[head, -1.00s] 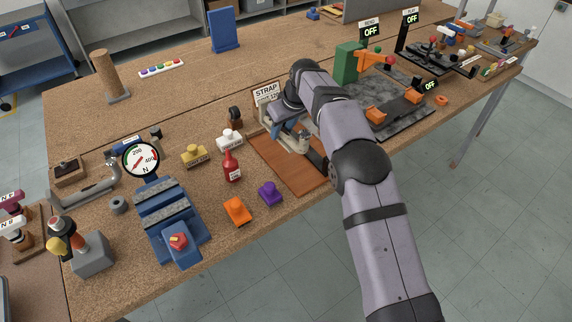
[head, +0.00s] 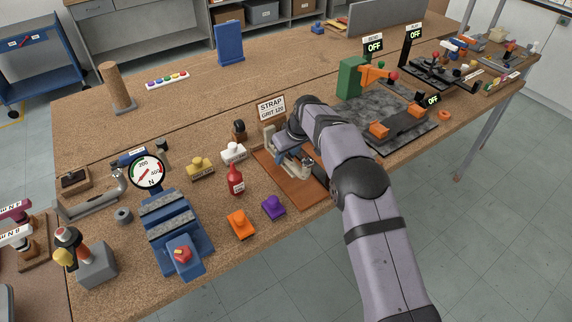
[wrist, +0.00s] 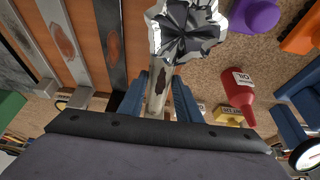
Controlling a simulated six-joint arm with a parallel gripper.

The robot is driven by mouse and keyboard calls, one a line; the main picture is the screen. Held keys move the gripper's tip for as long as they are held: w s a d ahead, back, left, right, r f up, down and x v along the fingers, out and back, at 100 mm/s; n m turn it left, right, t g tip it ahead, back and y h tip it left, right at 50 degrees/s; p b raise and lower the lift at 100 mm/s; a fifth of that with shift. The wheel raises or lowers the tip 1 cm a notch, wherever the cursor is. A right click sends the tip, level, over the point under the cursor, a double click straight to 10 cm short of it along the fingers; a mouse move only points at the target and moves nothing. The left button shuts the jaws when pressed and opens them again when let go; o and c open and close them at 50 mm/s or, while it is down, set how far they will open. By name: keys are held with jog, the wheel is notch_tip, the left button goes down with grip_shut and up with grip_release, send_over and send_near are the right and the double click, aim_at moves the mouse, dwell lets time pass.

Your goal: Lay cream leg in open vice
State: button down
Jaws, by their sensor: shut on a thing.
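My gripper (wrist: 157,92) is shut on the cream leg (wrist: 153,108), with one blue finger on each side. The leg has a dark patch, and crumpled silver foil (wrist: 190,32) covers its end beyond the fingers. In the head view my gripper (head: 284,149) is over the brown board, left of my forearm, and the leg is mostly hidden. The blue vice (head: 197,247) stands to the left, apart from the gripper. Its two grey-faced jaws have a gap between them and hold nothing. A round gauge (head: 148,172) stands behind it. The vice's edge shows at right in the wrist view (wrist: 290,125).
The brown board (head: 307,194) bears several dark and grey strips (wrist: 108,40). A red bottle (head: 236,183), a purple block (head: 273,207) and an orange block (head: 240,225) stand between board and vice. White (head: 234,153) and yellow (head: 201,169) blocks are behind them.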

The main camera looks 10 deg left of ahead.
aim_at(291, 159)
jog(key=shift+f+p, duration=0.85)
jog(key=shift+f, duration=1.4)
jog(key=shift+f, duration=0.2)
jog(key=c, duration=1.3)
grip_release()
jog(key=shift+b+v, duration=1.95)
jog(key=shift+v, duration=1.7)
